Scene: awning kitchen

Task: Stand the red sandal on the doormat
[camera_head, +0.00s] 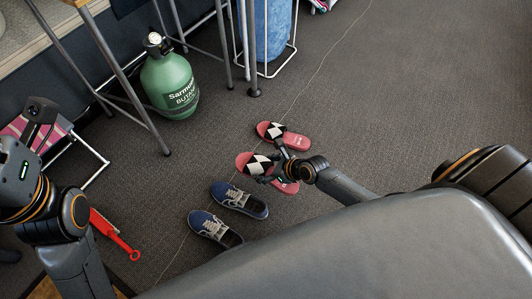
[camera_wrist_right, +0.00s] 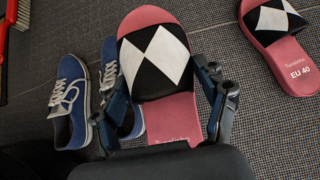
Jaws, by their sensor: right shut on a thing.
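Two red sandals with black-and-white diamond straps are in the head view. My right gripper (camera_head: 277,166) is shut on the nearer red sandal (camera_head: 244,160), with a finger on each side of it. In the right wrist view the held sandal (camera_wrist_right: 155,55) points away between the fingers (camera_wrist_right: 168,100). I cannot tell whether its sole touches the floor. The other red sandal (camera_head: 296,141) lies flat just beyond it, and shows at the upper right of the wrist view (camera_wrist_right: 280,50). My left gripper (camera_head: 38,125) is dark and unclear at the left. I cannot make out a doormat.
Blue sneakers (camera_head: 240,199) (camera_head: 213,229) stand beside the held sandal. A red brush (camera_head: 117,235) lies at the lower left. A green gas bottle (camera_head: 170,85), stool legs (camera_head: 130,95) and a blue laundry basket (camera_head: 268,35) stand behind. The carpet at upper right is clear.

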